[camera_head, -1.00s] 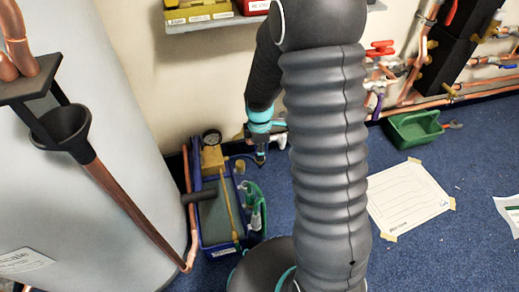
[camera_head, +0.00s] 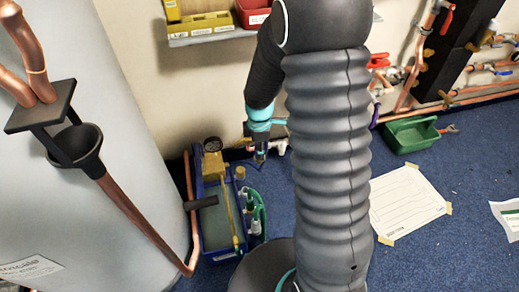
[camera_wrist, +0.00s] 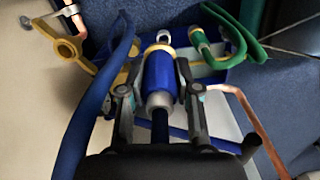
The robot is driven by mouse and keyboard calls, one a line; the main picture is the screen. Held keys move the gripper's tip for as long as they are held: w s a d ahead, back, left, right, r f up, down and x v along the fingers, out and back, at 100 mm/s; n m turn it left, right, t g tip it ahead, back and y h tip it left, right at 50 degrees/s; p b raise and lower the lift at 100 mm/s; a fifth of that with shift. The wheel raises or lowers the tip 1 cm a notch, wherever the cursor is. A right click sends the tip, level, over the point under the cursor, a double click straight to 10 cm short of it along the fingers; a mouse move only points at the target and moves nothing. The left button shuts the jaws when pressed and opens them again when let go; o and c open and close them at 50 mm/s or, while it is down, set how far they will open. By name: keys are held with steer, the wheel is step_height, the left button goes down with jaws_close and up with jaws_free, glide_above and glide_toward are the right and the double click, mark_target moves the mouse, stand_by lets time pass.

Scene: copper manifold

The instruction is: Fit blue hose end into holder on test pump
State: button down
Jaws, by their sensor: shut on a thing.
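The blue hose end (camera_wrist: 159,78), a blue cylinder with a grey collar at its near end, sits between the two fingers of my gripper (camera_wrist: 161,75) in the wrist view. My gripper is shut on it. A brass-yellow ring (camera_wrist: 158,50) surrounds its far end, with a pale tip beyond; I cannot tell whether this ring is part of the hose end or the holder. The test pump (camera_head: 219,243) is a blue tank with a gauge in the head view. My gripper (camera_head: 260,157) hangs beside the pump's far right corner there.
Green hose (camera_head: 258,208) with its fittings stands along the pump's right side. Blue hose (camera_wrist: 88,105) arcs left of my gripper. A copper pipe and pale cylinder (camera_head: 110,215) stand left of the pump. A green tray (camera_head: 410,146) and paper sheet lie right.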

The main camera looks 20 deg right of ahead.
steer(key=shift+f+b, duration=0.15)
steer(key=shift+b, duration=0.7)
steer(key=shift+a, duration=0.3)
steer(key=a, duration=0.5)
step_height(320, 180, down, 14)
steer(key=b, duration=0.9)
steer(key=shift+b, duration=0.3)
steer(key=shift+f, duration=1.3)
steer(key=shift+f, duration=0.8)
stand_by(0.5)
